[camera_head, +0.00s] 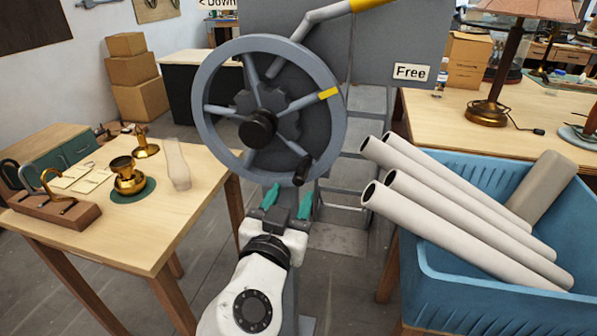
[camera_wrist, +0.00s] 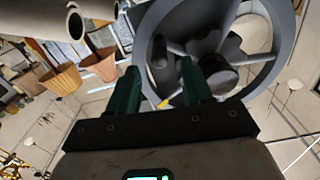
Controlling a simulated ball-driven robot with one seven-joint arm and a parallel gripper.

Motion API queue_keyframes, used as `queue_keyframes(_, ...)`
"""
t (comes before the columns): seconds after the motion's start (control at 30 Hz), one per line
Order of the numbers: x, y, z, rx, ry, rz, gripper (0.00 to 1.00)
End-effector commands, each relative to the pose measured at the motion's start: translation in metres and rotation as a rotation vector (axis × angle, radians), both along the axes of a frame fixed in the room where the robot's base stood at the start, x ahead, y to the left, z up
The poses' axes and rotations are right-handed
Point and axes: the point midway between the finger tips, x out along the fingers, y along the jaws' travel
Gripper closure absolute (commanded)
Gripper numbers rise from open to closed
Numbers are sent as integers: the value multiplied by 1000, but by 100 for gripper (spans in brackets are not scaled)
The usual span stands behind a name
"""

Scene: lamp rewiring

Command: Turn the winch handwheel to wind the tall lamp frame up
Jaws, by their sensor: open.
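The winch handwheel (camera_head: 212,138) is a large grey spoked wheel with a dark hub (camera_head: 257,127) and a yellow mark on one spoke. Its dark crank knob (camera_head: 302,171) sits at the lower right of the rim in the head view. My gripper (camera_head: 287,199) is open and empty, its green fingers pointing up just below the wheel's lower rim. In the wrist view the wheel (camera_wrist: 284,62) stands ahead of the fingers (camera_wrist: 160,85), with the knob (camera_wrist: 158,52) beyond the gap between them. I cannot tell whether a finger touches the wheel. The tall lamp frame is not clearly in view.
A grey panel with a "Free" sign (camera_head: 411,72) and a yellow-ended lever (camera_head: 330,14) stands behind the wheel. A blue crate (camera_head: 450,285) with several pale tubes (camera_head: 440,215) is close on the right. A wooden table (camera_head: 135,240) with brass parts is on the left.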

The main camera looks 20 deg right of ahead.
Motion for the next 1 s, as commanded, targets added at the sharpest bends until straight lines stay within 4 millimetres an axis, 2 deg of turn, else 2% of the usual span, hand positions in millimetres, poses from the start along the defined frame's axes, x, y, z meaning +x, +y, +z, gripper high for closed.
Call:
queue_keyframes(0.2, 34, -26, 2, 1, 3, -5, 50)
queue_keyframes(0.43, 58, -43, 1, 0, 2, -3, 50)
queue_keyframes(0.87, 66, -49, -1, 0, 2, -2, 50)
queue_keyframes(1.0, 66, -49, -1, 0, 2, -1, 63)
